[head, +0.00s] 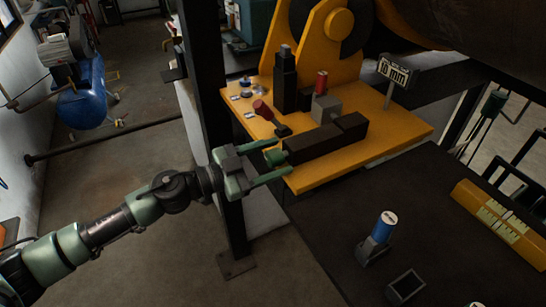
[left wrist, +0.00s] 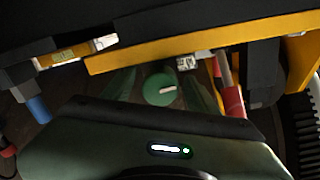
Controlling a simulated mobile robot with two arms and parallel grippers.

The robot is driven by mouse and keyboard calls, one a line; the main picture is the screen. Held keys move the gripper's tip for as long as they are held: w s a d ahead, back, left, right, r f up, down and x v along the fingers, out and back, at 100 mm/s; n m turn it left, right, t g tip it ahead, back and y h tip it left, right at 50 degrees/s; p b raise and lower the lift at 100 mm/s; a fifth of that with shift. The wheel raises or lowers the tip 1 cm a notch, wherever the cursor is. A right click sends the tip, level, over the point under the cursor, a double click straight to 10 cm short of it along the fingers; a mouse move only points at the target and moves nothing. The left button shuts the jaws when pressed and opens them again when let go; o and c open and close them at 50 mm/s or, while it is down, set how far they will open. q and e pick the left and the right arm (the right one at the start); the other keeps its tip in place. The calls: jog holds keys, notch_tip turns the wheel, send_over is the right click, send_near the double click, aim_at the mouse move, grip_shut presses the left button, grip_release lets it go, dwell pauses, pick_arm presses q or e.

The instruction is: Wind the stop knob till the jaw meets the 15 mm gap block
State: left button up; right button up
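A green knob (head: 275,157) sits on the near left end of a long black block (head: 313,144) on the yellow bench plate (head: 330,178). My left gripper (head: 283,158) reaches in from the left, with one finger on each side of the knob. In the left wrist view the round knob (left wrist: 160,90) shows a pale mark on its face, between the two green fingers and apart from them. The gripper looks open. A grey block (head: 326,109) and a dark block (head: 351,126) stand behind; I cannot tell which is the jaw or gap block. My right gripper is not in view.
A sign in mm (head: 396,72), number unclear, stands at the back. A red knob (head: 263,110) and a red-topped piece (head: 321,83) are near the black upright. A blue cylinder (head: 383,228), an open socket (head: 405,287) and a yellow labelled piece (head: 500,222) occupy the dark table.

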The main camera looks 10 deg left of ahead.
aim_at(268, 161)
pick_arm(q)
jog(key=shift+s+a+f+b, duration=0.2)
jog(key=shift+a+b, duration=0.1)
jog(key=shift+a, duration=0.1)
jog(key=b+v, duration=0.3)
jog(key=v, duration=0.3)
jog(key=shift+s+a+b, duration=0.15)
jog(key=shift+b, duration=0.15)
jog(key=shift+s+a+r, duration=0.2)
